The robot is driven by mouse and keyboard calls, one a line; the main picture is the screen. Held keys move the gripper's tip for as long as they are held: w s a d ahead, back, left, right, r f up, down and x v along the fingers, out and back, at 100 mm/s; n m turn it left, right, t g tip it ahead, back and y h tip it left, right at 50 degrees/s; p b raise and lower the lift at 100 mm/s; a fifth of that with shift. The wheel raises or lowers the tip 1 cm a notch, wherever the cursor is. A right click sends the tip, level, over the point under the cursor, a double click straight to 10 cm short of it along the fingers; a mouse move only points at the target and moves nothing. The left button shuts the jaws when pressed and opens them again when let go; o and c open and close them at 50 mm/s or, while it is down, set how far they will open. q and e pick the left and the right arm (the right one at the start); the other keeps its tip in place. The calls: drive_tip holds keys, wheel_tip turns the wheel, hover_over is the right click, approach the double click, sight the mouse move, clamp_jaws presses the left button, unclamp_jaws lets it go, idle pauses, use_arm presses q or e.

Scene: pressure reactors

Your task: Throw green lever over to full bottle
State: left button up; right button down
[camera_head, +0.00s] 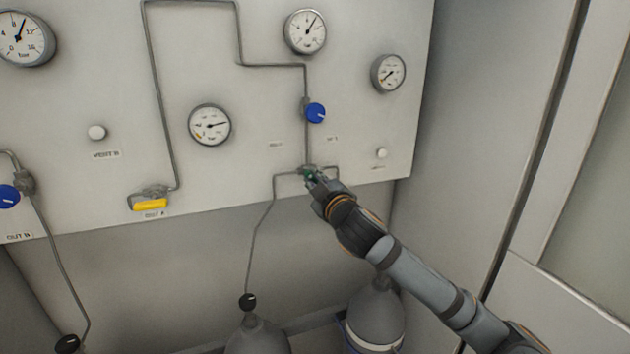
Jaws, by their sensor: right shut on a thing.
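The green lever (309,175) sits on a small valve at the lower edge of the white panel, where two thin pipes meet. My right gripper (314,180) is shut on the green lever and hides most of it. I cannot tell which way the lever points. Two grey gas bottles stand below the panel: the left bottle (257,338) has a black knob and a pipe rising to the valve; the right bottle (376,315) is partly behind my right arm. My left gripper is not in view.
Gauges sit on the panel, among them a lower middle gauge (210,125) and a right gauge (388,73). A blue knob (315,113) is above the green lever. A yellow lever (150,204) is to the left. A grey wall (480,120) stands on the right.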

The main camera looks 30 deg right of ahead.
drive_tip(key=c, duration=1.4)
unclamp_jaws()
wheel_tip(320, 180, up, 10)
